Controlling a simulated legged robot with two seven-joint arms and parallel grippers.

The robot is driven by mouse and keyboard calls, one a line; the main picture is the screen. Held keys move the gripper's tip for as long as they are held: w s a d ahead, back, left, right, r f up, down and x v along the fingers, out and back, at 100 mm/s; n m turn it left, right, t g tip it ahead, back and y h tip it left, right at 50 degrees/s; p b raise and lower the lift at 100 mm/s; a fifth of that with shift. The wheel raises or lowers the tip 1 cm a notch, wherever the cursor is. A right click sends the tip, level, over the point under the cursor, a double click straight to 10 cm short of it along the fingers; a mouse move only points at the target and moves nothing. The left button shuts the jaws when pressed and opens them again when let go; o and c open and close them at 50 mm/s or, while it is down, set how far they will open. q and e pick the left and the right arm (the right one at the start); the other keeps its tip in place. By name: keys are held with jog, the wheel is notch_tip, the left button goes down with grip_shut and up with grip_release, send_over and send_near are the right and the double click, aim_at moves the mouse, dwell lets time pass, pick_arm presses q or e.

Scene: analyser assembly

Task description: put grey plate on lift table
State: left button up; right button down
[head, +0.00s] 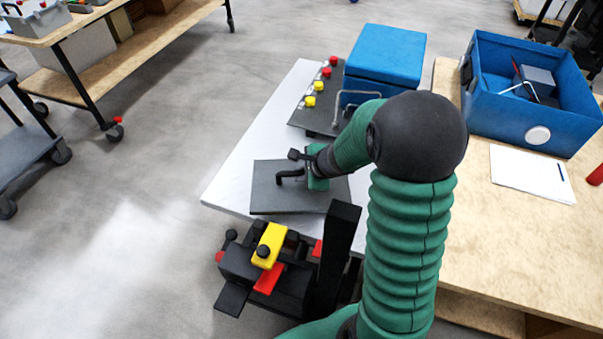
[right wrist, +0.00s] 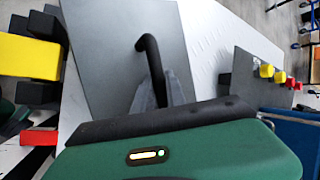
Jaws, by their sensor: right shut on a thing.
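The grey plate (head: 312,197) is a flat sheet with a bent black handle (head: 289,174). It is over the near part of the white table top (head: 238,176), which I take to be the lift table. Whether the plate touches the surface or hangs just above it, I cannot tell. My right gripper (head: 301,172) is shut on the plate's handle. In the right wrist view the gripper fingers (right wrist: 162,92) close around the handle, and the plate (right wrist: 105,55) lies beyond them. My left gripper is not in view.
Behind the plate lie a dark panel with red and yellow buttons (head: 311,101) and a blue box (head: 385,55). A black device with yellow and red blocks (head: 269,246) is close in front. At right, a wooden bench (head: 520,225) holds an open blue bin (head: 535,130) and paper.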

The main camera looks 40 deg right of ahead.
aim_at(302, 184)
notch_tip(302, 184, down, 3)
jog(key=shift+a+f+b, duration=0.1)
jog(key=shift+b, duration=0.9)
jog(key=c, duration=1.4)
grip_release()
jog(key=shift+s, duration=0.1)
jog(key=shift+o, duration=0.2)
jog(key=p+v, duration=0.6)
jog(key=v, duration=0.6)
